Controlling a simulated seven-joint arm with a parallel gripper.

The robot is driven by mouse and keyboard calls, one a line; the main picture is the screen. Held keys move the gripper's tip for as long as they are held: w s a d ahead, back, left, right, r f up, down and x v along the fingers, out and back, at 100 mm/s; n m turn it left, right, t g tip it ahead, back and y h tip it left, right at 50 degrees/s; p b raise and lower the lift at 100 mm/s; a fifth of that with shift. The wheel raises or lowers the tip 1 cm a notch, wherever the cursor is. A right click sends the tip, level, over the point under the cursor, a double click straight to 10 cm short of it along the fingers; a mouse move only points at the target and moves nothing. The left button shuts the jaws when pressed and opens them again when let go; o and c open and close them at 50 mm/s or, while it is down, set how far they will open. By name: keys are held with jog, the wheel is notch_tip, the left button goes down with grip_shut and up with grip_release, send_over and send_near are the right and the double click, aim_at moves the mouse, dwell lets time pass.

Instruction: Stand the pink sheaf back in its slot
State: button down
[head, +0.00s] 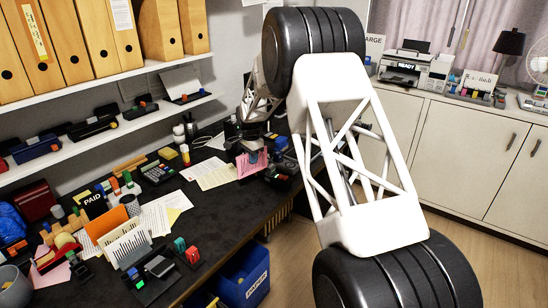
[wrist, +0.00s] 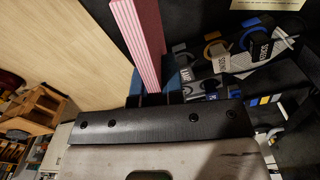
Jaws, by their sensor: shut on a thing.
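The pink sheaf (wrist: 140,42) is a thin striped slab that reaches up and away from my gripper (wrist: 158,90) in the wrist view. The jaws are shut on its near end, with blue pads beside it. In the head view the sheaf (head: 251,162) hangs below my gripper (head: 258,143) near the right edge of the dark desk; I cannot tell whether it touches the desk. My own arm hides part of this area. A rack with upright orange and white sheets (head: 122,238) stands at the desk's front left; I cannot tell which slot is the sheaf's.
The dark desk (head: 215,222) holds loose papers (head: 207,172), a calculator (head: 158,171) and stamps (head: 187,250). Shelves with binders (head: 64,42) hang above it. A blue bin (head: 246,277) stands below the front edge. Rolls of tape (wrist: 213,50) lie right of the sheaf in the wrist view.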

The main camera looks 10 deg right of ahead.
jog(key=s+a+n, duration=0.1)
jog(key=s+a, duration=0.3)
jog(key=a, duration=1)
jog(key=s+a+n, duration=0.1)
jog(key=s+a, duration=0.3)
jog(key=a, duration=1.1)
jog(key=s+a, duration=0.7)
jog(key=a, duration=0.4)
jog(key=s+a+n, duration=0.1)
jog(key=s+a, duration=0.6)
jog(key=a, duration=0.4)
jog(key=shift+a, duration=0.4)
jog(key=shift+r, duration=0.1)
jog(key=shift+f, duration=2.8)
jog(key=shift+f, duration=0.75)
jog(key=shift+f, duration=0.35)
